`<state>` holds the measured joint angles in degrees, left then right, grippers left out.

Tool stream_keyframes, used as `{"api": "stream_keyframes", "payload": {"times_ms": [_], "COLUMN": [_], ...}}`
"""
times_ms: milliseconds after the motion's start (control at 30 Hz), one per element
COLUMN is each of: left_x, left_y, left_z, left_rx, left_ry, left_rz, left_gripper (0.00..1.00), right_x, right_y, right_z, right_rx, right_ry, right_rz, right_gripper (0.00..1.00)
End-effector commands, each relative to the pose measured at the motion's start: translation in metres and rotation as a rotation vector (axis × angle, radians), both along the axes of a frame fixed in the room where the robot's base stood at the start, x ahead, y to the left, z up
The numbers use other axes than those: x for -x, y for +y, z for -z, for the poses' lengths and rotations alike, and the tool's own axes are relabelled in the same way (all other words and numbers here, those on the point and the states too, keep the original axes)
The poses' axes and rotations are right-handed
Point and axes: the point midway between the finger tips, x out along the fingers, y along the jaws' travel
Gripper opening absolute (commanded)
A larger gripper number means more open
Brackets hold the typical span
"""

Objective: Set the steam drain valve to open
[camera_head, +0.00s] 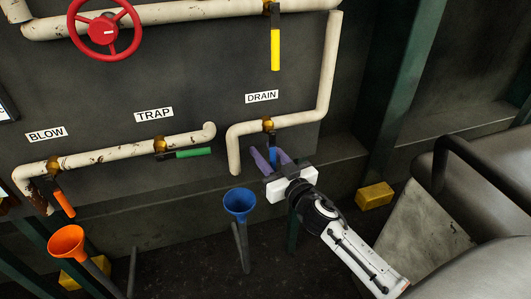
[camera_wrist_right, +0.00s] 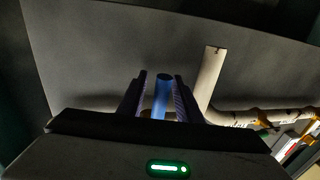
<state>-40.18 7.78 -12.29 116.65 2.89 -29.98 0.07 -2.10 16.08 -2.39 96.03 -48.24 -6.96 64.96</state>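The drain valve (camera_head: 267,124) is a brass body on the off-white pipe under the DRAIN label (camera_head: 262,97). Its blue lever handle (camera_head: 272,138) hangs down, across the horizontal pipe. My right gripper (camera_head: 270,157) is just below the valve, its two purple-grey fingers spread on either side of the handle's lower part. In the right wrist view the blue handle (camera_wrist_right: 161,98) stands between the fingers (camera_wrist_right: 158,100), with a dark gap visible on the left; contact on the right is unclear. The handle's lower end is partly hidden by the gripper. My left gripper is not in view.
Left of it are the TRAP valve with a green handle (camera_head: 192,153) and the BLOW valve with an orange handle (camera_head: 64,203). A yellow handle (camera_head: 275,50) and red handwheel (camera_head: 104,31) are above. A blue funnel (camera_head: 240,202) stands close below left of my right gripper.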

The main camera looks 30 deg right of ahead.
Motion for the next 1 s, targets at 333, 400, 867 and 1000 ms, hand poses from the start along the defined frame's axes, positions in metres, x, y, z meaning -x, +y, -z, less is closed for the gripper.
{"api": "stream_keyframes", "payload": {"times_ms": [333, 400, 867, 1000], "left_x": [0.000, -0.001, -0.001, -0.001], "left_y": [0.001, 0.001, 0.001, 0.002], "left_z": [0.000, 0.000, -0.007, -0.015], "left_rx": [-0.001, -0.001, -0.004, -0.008], "left_ry": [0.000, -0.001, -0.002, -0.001], "left_rz": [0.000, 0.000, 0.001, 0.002], "left_gripper": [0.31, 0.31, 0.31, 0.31], "right_x": [0.000, 0.000, 0.001, 0.003], "right_y": [0.000, 0.000, -0.004, -0.009], "right_z": [0.000, 0.000, -0.001, -0.003], "right_rx": [0.000, 0.000, 0.046, 0.117], "right_ry": [0.000, 0.000, 0.012, 0.030], "right_rz": [0.000, 0.000, 0.000, 0.001], "right_gripper": [0.10, 0.00, 0.00, 0.00]}}
